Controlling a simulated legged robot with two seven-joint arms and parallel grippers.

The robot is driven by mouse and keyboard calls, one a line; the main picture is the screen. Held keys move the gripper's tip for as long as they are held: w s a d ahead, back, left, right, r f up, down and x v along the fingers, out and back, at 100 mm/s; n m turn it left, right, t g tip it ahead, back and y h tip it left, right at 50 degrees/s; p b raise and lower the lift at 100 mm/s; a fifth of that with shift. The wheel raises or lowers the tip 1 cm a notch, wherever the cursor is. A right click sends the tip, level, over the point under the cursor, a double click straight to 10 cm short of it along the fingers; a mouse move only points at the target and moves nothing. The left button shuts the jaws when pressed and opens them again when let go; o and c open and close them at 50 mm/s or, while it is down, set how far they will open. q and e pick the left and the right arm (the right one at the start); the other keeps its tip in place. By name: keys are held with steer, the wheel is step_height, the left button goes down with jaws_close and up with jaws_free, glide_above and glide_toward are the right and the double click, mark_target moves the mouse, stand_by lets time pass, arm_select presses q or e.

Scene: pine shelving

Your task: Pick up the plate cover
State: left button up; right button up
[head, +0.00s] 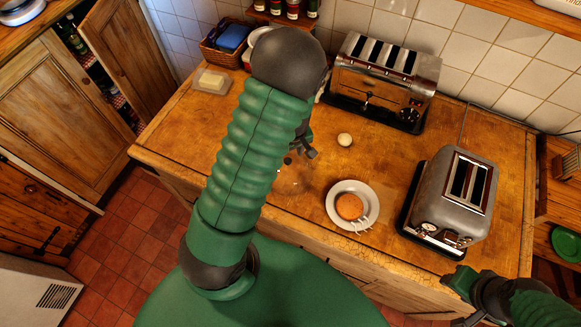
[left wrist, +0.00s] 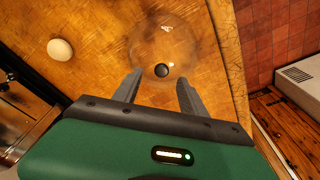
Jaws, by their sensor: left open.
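The plate cover (head: 293,183) is a clear, see-through dome on the wooden counter, partly hidden behind my left arm in the head view. In the left wrist view the cover (left wrist: 172,42) shows a small dark round knob. My left gripper (head: 303,152) is open above the cover. In the left wrist view its two fingers (left wrist: 158,84) are spread, with the knob appearing between and just beyond their tips. I see nothing held between them. My right gripper (head: 462,282) is at the lower right, over the counter's front edge; its jaws are unclear.
A white plate (head: 333,213) with a round bun and a fork is right of the cover. An egg (head: 345,140) lies behind it. Two toasters, one at the back (head: 382,80) and one at the right (head: 455,200), flank the space. A butter dish (head: 211,80) sits back left.

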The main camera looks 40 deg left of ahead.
mark_target(287, 161)
arm_select(q)
steer(key=f, duration=0.1)
steer(key=a+f+p, duration=0.1)
steer(key=f, duration=0.1)
steer(key=a+f, duration=0.1)
steer(key=shift+s+f, duration=0.1)
steer(key=shift+f, duration=0.05)
steer(key=shift+d+f, duration=0.1)
steer(key=shift+f, duration=0.1)
steer(key=shift+d, duration=0.4)
steer(key=shift+w+d+r, duration=0.2)
steer(key=shift+d, duration=0.15)
steer(key=c, duration=0.5)
steer(key=shift+c, duration=2.3)
steer(key=shift+s+a, duration=0.1)
steer(key=shift+a, duration=0.1)
jaws_close()
steer(key=shift+s+a+f, duration=0.1)
steer(key=shift+a, duration=0.1)
arm_select(e)
steer(key=shift+s+a+r, duration=0.15)
steer(key=shift+a+r, duration=0.05)
steer(key=shift+r, duration=0.3)
steer(key=shift+s+a+r, duration=0.1)
steer(key=shift+a+r, duration=0.1)
steer(key=shift+r, duration=0.3)
